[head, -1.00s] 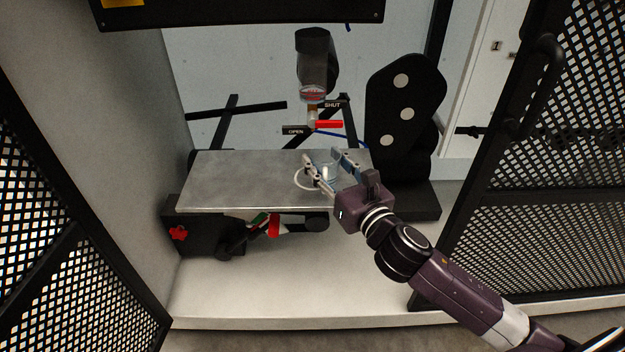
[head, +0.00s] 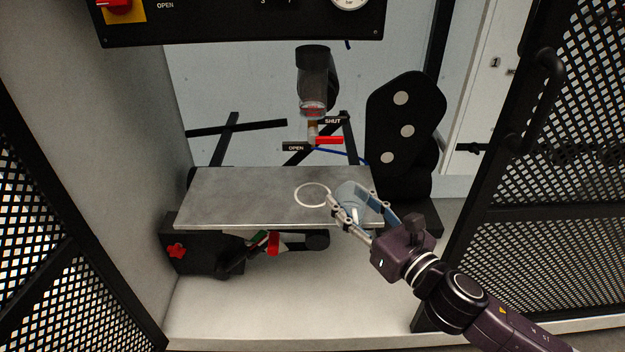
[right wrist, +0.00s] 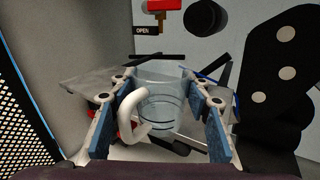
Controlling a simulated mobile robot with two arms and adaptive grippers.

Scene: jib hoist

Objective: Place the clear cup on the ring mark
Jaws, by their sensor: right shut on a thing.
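The clear cup (head: 352,193) is between the fingers of my right gripper (head: 357,215), which is shut on it. In the right wrist view the see-through cup (right wrist: 168,98) looks upright between the two fingers (right wrist: 160,118), with a white curved handle-like piece (right wrist: 130,108) on its left. The white ring mark (head: 297,196) lies on the grey metal plate (head: 235,195). The cup is just right of the ring, over the plate's right end. I cannot tell whether it touches the plate. My left gripper is not in view.
Behind the plate, a dispenser (head: 313,85) hangs above a red lever (head: 329,140) with OPEN and SHUT labels. A black plate with white dots (head: 407,120) stands at the right. Mesh doors (head: 550,170) flank the bay. The plate's left half is clear.

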